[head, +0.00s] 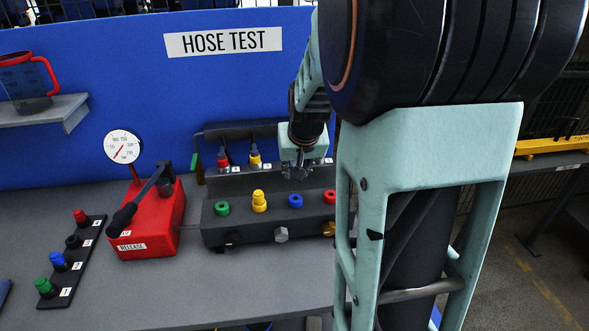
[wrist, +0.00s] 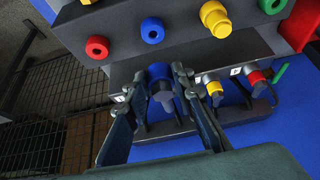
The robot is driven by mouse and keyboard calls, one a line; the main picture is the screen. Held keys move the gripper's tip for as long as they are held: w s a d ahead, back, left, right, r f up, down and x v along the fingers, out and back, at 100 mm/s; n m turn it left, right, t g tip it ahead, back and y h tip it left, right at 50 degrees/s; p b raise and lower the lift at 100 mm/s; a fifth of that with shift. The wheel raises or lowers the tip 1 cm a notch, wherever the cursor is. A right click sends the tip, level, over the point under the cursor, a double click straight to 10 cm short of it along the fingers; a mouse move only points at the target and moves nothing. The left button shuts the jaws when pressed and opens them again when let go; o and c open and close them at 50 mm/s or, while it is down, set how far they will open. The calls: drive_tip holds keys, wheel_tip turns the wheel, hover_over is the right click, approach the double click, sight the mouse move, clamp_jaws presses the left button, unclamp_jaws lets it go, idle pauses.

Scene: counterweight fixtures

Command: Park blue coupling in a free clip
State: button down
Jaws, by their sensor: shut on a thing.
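My gripper (wrist: 160,78) is shut on the blue coupling (wrist: 158,71), which shows between its fingertips in the wrist view with a grey end. The coupling is at the edge of the dark clip rail (wrist: 130,70), beside the clipped yellow coupling (wrist: 213,88) and red coupling (wrist: 256,78). I cannot tell whether it is seated in a clip. In the head view my gripper (head: 297,172) is over the rail's right part and hides the coupling. The rail's red coupling (head: 222,159) and yellow coupling (head: 255,157) stand to its left.
The manifold (head: 268,222) with green, yellow, blue and red ports lies just in front of the rail. A red hand pump (head: 150,222) with a gauge (head: 122,147) stands left. A small rack (head: 85,245) holds other couplings. The blue panel (head: 120,90) rises behind.

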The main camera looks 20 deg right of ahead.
drive_tip(key=shift+r+p, duration=0.3)
drive_tip(key=shift+r, duration=0.45)
drive_tip(key=shift+f, duration=0.1)
drive_tip(key=shift+w+d, duration=0.2)
drive_tip(key=shift+w, duration=0.4)
drive_tip(key=w+d+p, duration=0.2)
drive_tip(key=w+d, duration=0.2)
drive_tip(key=w, duration=1)
drive_tip(key=shift+w+p, duration=0.35)
drive_tip(key=shift+p, duration=0.05)
drive_tip(key=shift+f, duration=0.15)
drive_tip(key=shift+d+f, duration=0.1)
drive_tip(key=shift+f, duration=0.5)
